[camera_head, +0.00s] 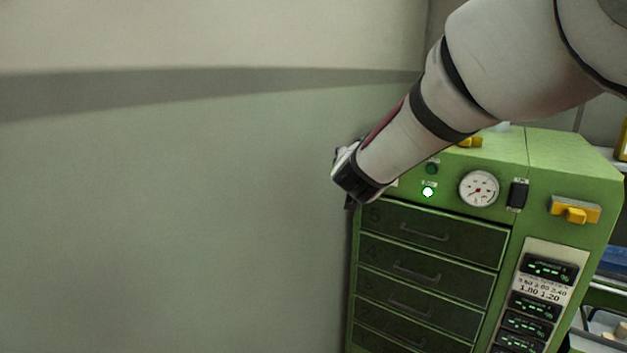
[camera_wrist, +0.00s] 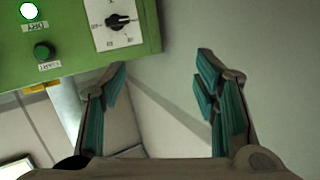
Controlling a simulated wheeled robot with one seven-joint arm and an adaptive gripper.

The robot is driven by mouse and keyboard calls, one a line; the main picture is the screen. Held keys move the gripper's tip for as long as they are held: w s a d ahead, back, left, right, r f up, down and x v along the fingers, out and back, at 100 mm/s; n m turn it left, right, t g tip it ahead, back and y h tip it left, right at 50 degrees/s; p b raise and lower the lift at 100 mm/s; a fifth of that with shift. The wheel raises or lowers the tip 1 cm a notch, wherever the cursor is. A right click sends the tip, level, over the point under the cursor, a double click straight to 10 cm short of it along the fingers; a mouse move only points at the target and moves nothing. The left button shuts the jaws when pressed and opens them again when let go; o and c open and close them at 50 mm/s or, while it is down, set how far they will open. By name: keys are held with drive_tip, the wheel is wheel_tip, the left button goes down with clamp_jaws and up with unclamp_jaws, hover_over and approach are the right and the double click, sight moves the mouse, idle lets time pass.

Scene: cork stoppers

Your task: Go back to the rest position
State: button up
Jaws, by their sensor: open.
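In the wrist view my gripper (camera_wrist: 160,90) is open, with its teal-padded fingers spread apart and nothing between them. A plain wall shows behind the gap. In the head view my arm comes in from the upper right and its end (camera_head: 352,180) is in front of the upper left corner of a green cabinet (camera_head: 515,160). The fingers are mostly hidden in the head view. In the wrist view the cabinet's panel (camera_wrist: 70,60) is at the upper left, close to the left finger, with a black rotary knob (camera_wrist: 120,20).
The cabinet has drawers (camera_head: 425,235), a gauge (camera_head: 479,189), a lit white-green lamp (camera_head: 428,191), a yellow handle (camera_head: 575,210) and several displays (camera_head: 548,268). A bin with corks (camera_head: 612,330) is at the lower right. Bare wall (camera_head: 170,220) fills the left.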

drive_tip(key=s+n+g+y, duration=0.4)
drive_tip(key=s+y, duration=0.1)
drive_tip(key=s, duration=1.4)
drive_tip(key=s+d+f+g+h, duration=0.1)
drive_tip(key=s+d+f+g, duration=0.2)
drive_tip(key=s, duration=0.8)
drive_tip(key=s+d+f+g+h, duration=0.1)
drive_tip(key=s+d+f+g, duration=0.2)
drive_tip(key=s, duration=0.9)
drive_tip(key=shift+d+f+h, duration=0.4)
drive_tip(key=shift+d+f, duration=0.4)
drive_tip(key=shift+d, duration=0.4)
drive_tip(key=shift+w, duration=0.1)
